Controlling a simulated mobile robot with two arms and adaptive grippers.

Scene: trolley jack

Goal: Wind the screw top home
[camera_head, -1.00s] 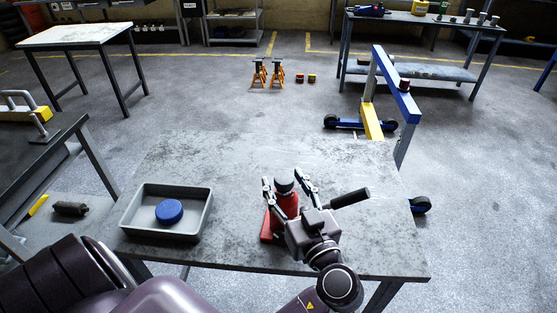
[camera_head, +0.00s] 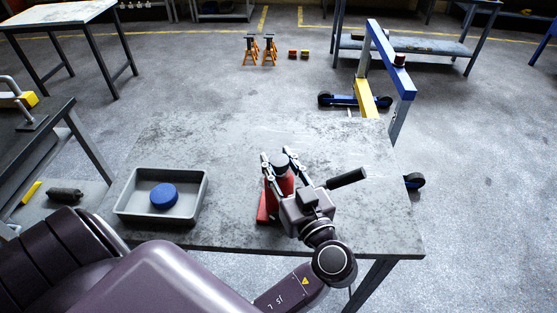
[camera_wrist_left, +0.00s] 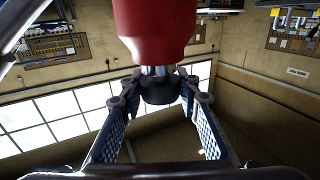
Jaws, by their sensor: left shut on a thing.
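A red bottle-shaped jack (camera_head: 283,184) stands upright on the grey workbench (camera_head: 330,225). My left gripper (camera_head: 277,160) is at its upper end, one finger on each side. In the left wrist view the red body (camera_wrist_left: 155,22) fills the top middle, with a short metal neck and a dark round screw top (camera_wrist_left: 160,90). My left gripper (camera_wrist_left: 160,86) is shut on this dark top there. How far the top is screwed in cannot be told. My right gripper is not in view.
A grey tray (camera_head: 128,208) with a blue round disc (camera_head: 163,196) stands left on the bench. A black bar handle (camera_head: 347,178) sticks out right of my gripper. Behind the bench are a blue and yellow crane (camera_head: 391,62) and orange stands (camera_head: 260,50).

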